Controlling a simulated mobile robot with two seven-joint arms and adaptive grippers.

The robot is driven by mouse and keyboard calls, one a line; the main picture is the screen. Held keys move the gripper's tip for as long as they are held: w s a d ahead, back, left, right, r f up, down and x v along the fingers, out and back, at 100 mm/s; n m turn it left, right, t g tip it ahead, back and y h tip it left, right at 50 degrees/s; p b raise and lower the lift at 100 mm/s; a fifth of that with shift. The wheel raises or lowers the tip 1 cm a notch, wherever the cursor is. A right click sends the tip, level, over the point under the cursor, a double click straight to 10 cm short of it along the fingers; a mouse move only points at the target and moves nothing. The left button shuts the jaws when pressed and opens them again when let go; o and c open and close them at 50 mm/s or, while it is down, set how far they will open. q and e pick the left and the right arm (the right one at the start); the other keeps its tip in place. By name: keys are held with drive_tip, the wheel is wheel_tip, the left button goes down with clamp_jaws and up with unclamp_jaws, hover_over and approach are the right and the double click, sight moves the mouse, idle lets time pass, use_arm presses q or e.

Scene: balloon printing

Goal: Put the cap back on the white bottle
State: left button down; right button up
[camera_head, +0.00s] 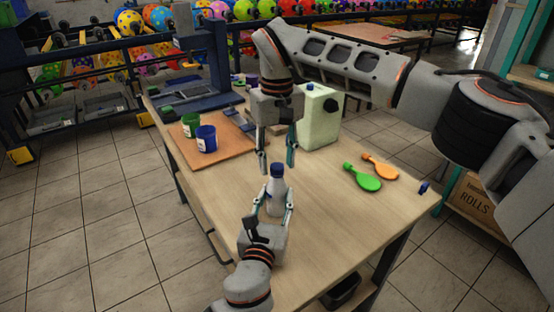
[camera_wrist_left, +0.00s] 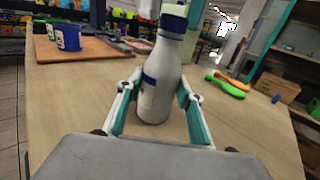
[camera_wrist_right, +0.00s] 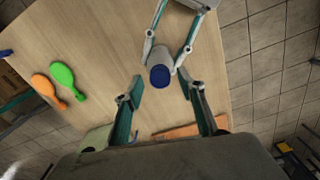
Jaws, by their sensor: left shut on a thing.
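The white bottle (camera_head: 275,197) stands upright over the near part of the table, with a blue cap (camera_head: 277,170) at its top. The bottle (camera_wrist_left: 160,85) and the blue cap (camera_wrist_left: 174,22) also show in the left wrist view. My left gripper (camera_head: 274,200) is shut around the bottle's body. My right gripper (camera_head: 277,163) points down, open and empty, just above and behind the bottle. In the right wrist view the blue cap (camera_wrist_right: 159,76) appears between the open fingertips, with no contact visible. How firmly the cap sits cannot be told.
A pale green canister (camera_head: 318,118) stands behind my right gripper. A small dark blue object (camera_head: 424,187) is at the table's right edge. Cups (camera_head: 206,139) stand on a brown board (camera_head: 215,158) at left.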

wheel_tip(320, 180, up, 4)
drive_tip(key=shift+r, duration=0.15)
drive_tip(key=shift+c, duration=0.4)
